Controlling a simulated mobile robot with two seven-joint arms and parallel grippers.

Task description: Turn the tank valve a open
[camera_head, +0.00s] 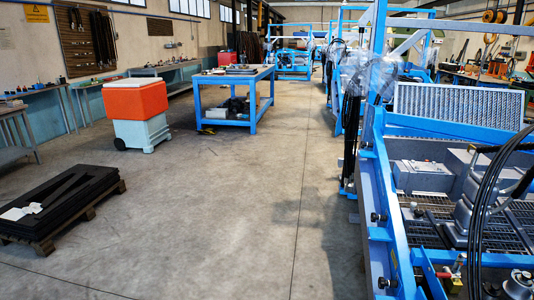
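Neither of my grippers shows in the head view. A large blue machine frame (402,240) with grey tanks or housings fills the right side. Near its lower right edge is a small red part (457,263) beside a yellow fitting (443,275). It may be a valve handle, but it is too small to tell whether it is tank valve a or how it is turned. Black hoses (484,200) hang in front of the machine and hide part of it.
A clear concrete floor (230,225) runs down the middle. A pallet with black plates (62,200) lies at left. An orange and white bin (137,112) and a blue workbench (232,88) stand further back. Benches line the left wall.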

